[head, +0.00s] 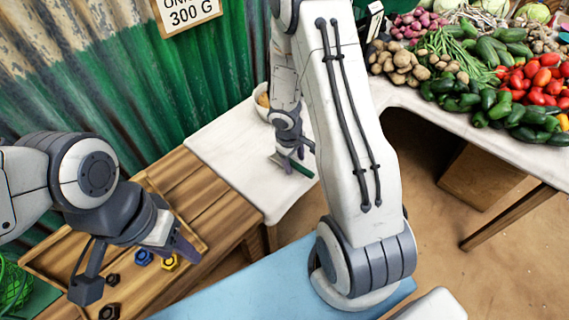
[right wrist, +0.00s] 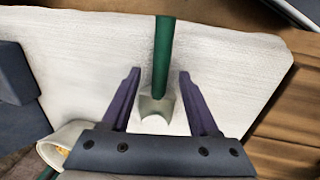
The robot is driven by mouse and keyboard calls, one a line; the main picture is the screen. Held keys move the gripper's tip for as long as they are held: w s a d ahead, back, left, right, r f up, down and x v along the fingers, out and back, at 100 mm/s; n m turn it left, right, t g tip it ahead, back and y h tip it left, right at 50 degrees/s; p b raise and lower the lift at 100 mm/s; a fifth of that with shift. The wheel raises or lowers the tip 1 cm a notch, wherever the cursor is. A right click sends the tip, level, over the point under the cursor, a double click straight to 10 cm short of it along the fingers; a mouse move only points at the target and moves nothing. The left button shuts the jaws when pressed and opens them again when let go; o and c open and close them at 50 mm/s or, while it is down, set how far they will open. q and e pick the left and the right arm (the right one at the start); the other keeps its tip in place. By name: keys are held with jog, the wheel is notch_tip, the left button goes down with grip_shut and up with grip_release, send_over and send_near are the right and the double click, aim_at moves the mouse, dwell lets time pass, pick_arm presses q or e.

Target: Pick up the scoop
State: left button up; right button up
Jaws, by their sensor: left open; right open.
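The scoop has a dark green handle and a pale, curved metal end. In the right wrist view, its handle (right wrist: 162,55) runs from the top of the picture toward my right gripper (right wrist: 160,85). The pale end lies between the two purple fingers, with gaps on both sides. In the head view, part of the green handle (head: 299,167) shows beside my right gripper (head: 289,160), over the white cloth (head: 225,148); my arm hides part of the area. My right gripper is open and empty. My left gripper (head: 181,246) is open and empty above the wooden tray.
A pale bowl (head: 262,104) with yellowish contents stands behind the right gripper. A green net (head: 14,284) lies at far left. Vegetables crowd the white table (head: 440,107) at right. A "300 G" sign (head: 187,12) hangs behind.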

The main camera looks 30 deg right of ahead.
jog(key=shift+d+f, duration=0.1)
jog(key=shift+f, duration=0.35)
grip_shut()
jog(key=shift+r, duration=0.15)
